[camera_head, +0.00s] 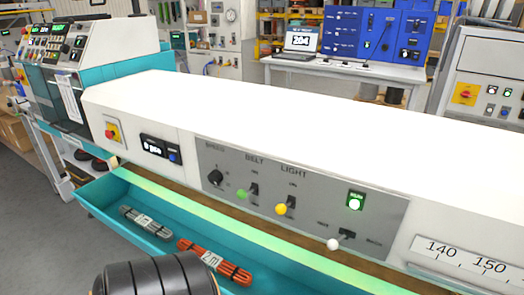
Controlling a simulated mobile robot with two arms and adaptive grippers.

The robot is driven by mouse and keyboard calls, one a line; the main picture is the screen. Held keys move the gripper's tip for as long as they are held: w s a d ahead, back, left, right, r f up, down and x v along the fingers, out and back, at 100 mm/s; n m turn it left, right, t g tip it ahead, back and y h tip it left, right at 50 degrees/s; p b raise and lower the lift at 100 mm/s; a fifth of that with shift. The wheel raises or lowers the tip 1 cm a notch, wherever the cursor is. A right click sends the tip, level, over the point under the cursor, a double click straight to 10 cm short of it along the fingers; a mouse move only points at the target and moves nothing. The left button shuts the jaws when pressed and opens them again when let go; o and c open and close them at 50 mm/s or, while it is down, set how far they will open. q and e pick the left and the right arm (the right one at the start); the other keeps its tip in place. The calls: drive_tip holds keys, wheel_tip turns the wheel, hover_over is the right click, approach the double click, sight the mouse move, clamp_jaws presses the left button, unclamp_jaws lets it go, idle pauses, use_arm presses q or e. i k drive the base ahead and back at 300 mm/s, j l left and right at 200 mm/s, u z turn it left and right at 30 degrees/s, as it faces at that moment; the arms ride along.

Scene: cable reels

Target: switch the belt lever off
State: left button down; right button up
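The belt lever (243,194) has a green ball knob and sits below the word BELT on the grey control panel (225,160). Its knob hangs down and to the left of its dark slot. The small marks around the slot are too small to read. Neither of my grippers is in view, and nothing covers the lever.
To its right are a yellow-knobbed light lever (281,209) and a white-knobbed lever (333,244); a black speed dial (215,177) is left. Below, a teal trough (130,246) holds grey and red cable bundles. A dark ribbed cylinder (160,275) stands at the bottom edge.

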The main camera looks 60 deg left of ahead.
sight(241, 194)
drive_tip(key=u, duration=2)
